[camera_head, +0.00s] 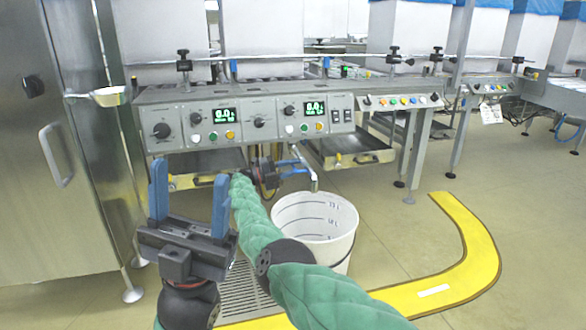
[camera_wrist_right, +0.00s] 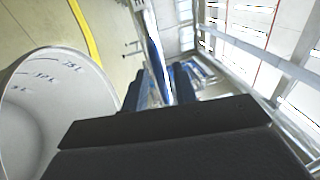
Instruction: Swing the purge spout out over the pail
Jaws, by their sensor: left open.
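The purge spout (camera_head: 304,164) is a thin silver pipe that slopes from under the control panel and bends down. My left gripper (camera_head: 188,200) is open, empty, fingers up.
The control panel (camera_head: 258,124) with green displays and knobs spans the machine above. A floor grate (camera_head: 240,290) lies left of the pail. A yellow floor stripe (camera_head: 470,245) curves around the right. A steel cabinet (camera_head: 50,200) stands at left.

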